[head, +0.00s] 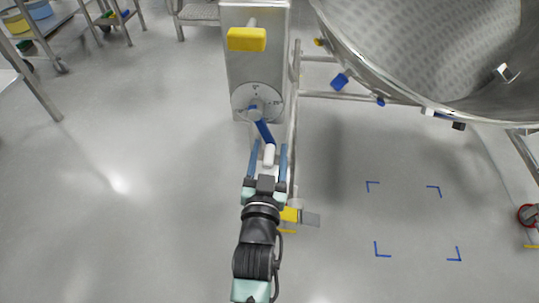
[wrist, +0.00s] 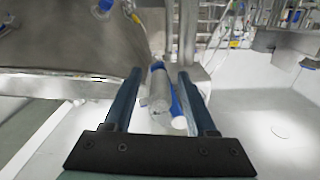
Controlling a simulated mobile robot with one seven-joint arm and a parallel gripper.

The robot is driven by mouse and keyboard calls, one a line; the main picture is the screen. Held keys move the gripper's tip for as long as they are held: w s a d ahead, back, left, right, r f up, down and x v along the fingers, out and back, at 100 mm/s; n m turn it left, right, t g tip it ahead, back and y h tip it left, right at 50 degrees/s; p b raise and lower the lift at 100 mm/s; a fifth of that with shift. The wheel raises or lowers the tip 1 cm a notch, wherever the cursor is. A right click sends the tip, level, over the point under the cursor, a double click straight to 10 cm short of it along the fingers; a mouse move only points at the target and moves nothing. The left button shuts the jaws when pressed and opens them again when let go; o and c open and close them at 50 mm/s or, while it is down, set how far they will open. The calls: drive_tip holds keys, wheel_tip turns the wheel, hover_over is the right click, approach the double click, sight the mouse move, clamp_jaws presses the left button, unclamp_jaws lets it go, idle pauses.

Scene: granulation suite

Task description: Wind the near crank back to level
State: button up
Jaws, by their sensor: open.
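The near crank has a blue arm (head: 264,132) that runs from the hub of a round white dial (head: 243,95) down and slightly right to a white grip (head: 268,156). The dial is on the front of a grey steel column (head: 255,65). My gripper (head: 268,147) is open, with one blue finger on each side of the white grip. In the wrist view the crank's blue and grey parts (wrist: 160,92) show between the open fingers (wrist: 158,75). I cannot tell whether either finger touches the grip.
A large steel vessel (head: 430,60) on a pipe frame (head: 345,97) fills the upper right. Blue corner marks (head: 383,250) lie on the floor at right. The floor at left is clear, with carts (head: 62,25) behind.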

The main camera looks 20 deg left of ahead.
drive_tip(key=shift+w, duration=0.1)
clamp_jaws()
idle(0.3)
drive_tip(key=shift+d, duration=0.1)
idle(1.0)
